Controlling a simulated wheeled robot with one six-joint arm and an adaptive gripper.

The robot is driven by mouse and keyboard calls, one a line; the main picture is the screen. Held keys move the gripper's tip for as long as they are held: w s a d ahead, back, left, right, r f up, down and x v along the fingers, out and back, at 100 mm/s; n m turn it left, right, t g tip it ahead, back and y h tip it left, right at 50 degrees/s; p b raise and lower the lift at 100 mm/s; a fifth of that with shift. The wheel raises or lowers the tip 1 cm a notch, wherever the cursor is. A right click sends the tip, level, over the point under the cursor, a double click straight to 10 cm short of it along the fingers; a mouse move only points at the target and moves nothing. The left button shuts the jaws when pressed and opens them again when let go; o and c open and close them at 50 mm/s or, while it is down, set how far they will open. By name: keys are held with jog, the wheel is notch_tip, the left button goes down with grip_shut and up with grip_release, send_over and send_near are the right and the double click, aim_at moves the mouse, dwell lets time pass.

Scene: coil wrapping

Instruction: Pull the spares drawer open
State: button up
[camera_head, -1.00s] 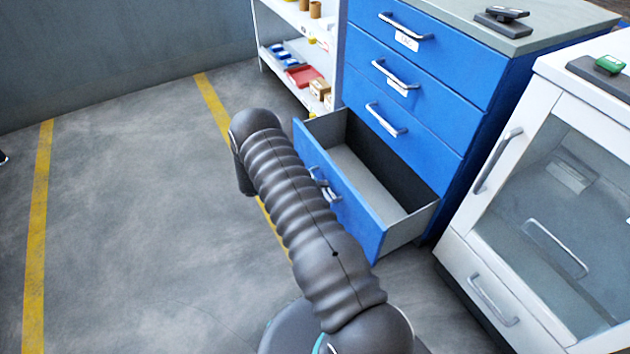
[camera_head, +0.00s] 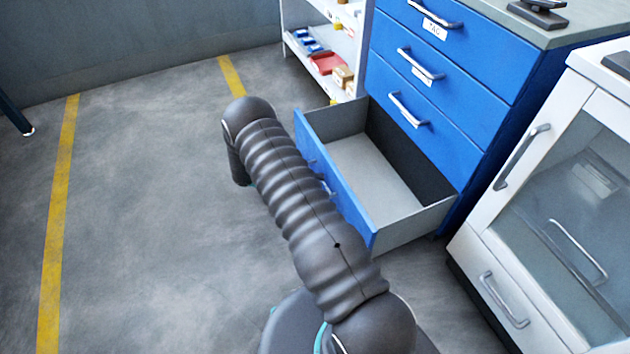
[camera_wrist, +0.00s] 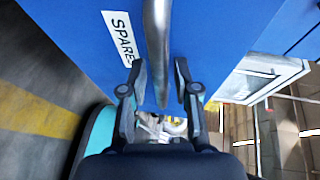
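The spares drawer (camera_head: 335,190) is the lowest drawer of the blue cabinet and stands well out, its grey inside (camera_head: 375,172) empty. In the wrist view its blue front (camera_wrist: 215,30) carries a white label reading "SPARE", cut off by a finger (camera_wrist: 120,38). Its metal bar handle (camera_wrist: 157,40) runs between the fingers of my gripper (camera_wrist: 160,82). The fingers are apart, with a narrow gap on each side of the bar. In the head view my arm hides the gripper and part of the drawer front.
The blue cabinet's upper drawers (camera_head: 455,85) are shut. A white glass-fronted cabinet (camera_head: 545,200) stands close on the right. A white shelf (camera_head: 345,50) with small boxes is behind. The grey floor (camera_head: 150,200) on the left is clear, with yellow lines.

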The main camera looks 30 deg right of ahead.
jog(key=shift+a, duration=0.1)
jog(key=v, duration=1.2)
dwell(0.5)
